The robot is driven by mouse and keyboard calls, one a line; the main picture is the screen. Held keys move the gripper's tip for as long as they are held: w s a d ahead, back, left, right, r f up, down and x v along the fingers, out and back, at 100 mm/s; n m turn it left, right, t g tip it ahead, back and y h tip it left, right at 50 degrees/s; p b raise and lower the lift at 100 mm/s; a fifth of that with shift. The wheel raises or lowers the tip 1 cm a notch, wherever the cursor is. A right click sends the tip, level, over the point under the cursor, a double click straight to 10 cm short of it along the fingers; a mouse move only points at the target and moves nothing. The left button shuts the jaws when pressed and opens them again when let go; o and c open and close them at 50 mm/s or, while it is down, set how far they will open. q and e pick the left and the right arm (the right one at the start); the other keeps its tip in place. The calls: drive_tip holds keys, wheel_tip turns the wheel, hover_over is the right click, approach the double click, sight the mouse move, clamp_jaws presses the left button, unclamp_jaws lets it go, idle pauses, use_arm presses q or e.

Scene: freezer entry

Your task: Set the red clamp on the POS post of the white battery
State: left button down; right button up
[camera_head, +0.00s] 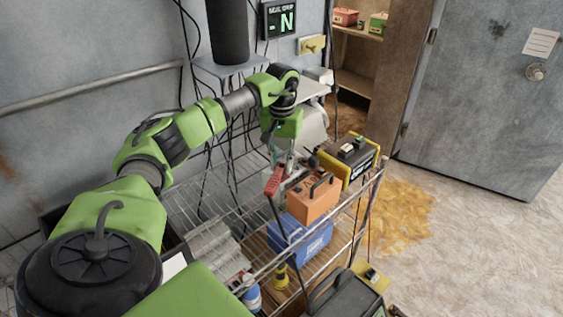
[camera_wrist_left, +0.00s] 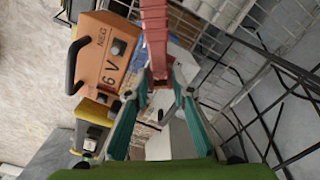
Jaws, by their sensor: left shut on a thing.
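My left gripper (camera_head: 287,160) is shut on the red clamp (camera_head: 273,182), held above the wire rack beside the orange battery. In the left wrist view the red clamp (camera_wrist_left: 155,35) sticks out from between the fingertips (camera_wrist_left: 160,82), with its far end cut off by the top edge. A pale box-like thing (camera_wrist_left: 168,141) shows below the fingers there; I cannot tell whether it is the white battery. No POS post can be made out. My right gripper is not in view.
The orange battery (camera_head: 313,198), marked NEG and 6 V in the wrist view (camera_wrist_left: 103,60), stands close to the clamp. A blue case (camera_head: 300,238) and a yellow-black unit (camera_head: 361,171) are nearby. Cables hang behind the rack (camera_head: 190,191). Floor at right is open.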

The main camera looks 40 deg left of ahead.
use_arm(q)
drive_tip(key=shift+f+b, duration=0.85)
drive_tip(key=shift+f, duration=0.5)
drive_tip(key=c, duration=1.7)
unclamp_jaws()
wheel_tip(320, 180, up, 12)
